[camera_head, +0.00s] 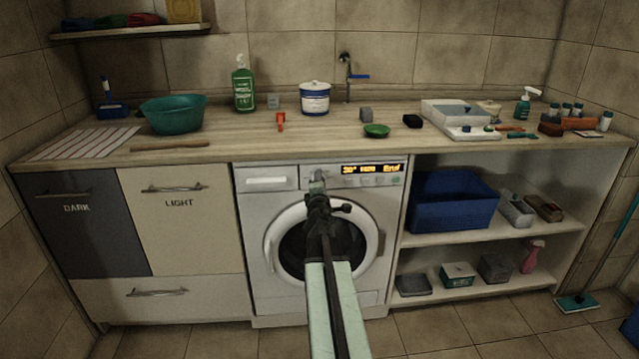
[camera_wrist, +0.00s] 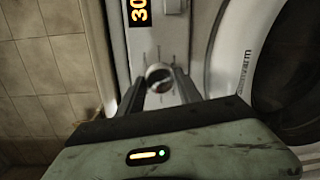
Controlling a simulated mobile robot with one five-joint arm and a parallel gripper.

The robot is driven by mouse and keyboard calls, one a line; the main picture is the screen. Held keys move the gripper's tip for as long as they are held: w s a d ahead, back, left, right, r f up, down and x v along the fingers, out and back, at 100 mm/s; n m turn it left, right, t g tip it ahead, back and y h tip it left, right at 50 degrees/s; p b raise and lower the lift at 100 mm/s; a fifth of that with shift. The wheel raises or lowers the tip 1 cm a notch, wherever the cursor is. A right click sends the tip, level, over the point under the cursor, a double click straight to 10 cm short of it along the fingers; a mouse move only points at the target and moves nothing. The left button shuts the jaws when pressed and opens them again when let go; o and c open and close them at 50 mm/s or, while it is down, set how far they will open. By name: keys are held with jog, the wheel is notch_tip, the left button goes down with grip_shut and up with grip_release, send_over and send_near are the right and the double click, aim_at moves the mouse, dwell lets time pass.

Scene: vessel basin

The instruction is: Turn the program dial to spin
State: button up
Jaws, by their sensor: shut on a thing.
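The program dial (camera_wrist: 158,78) is a round silver knob on the washing machine's control panel, seen close up in the wrist view. My gripper (camera_wrist: 160,85) has its two fingers on either side of the dial and is shut on it. In the head view my gripper (camera_head: 317,184) reaches the panel and mostly hides the dial. The washing machine (camera_head: 250,215) is white with a round door, shut. Its display (camera_head: 371,169) is lit orange and seems to read "30°", some unclear characters and "End". Labels around the dial are too small to read.
The drawer front (camera_head: 267,183) is left of the dial. Laundry fronts stand left, and open shelves with a blue bin (camera_head: 452,213) right.

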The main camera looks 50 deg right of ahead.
jog(key=shift+m+y+p, duration=0.3)
jog(key=shift+m+p, duration=0.05)
jog(key=shift+m, duration=1.65)
jog(key=o, duration=1.4)
jog(key=shift+c, duration=0.2)
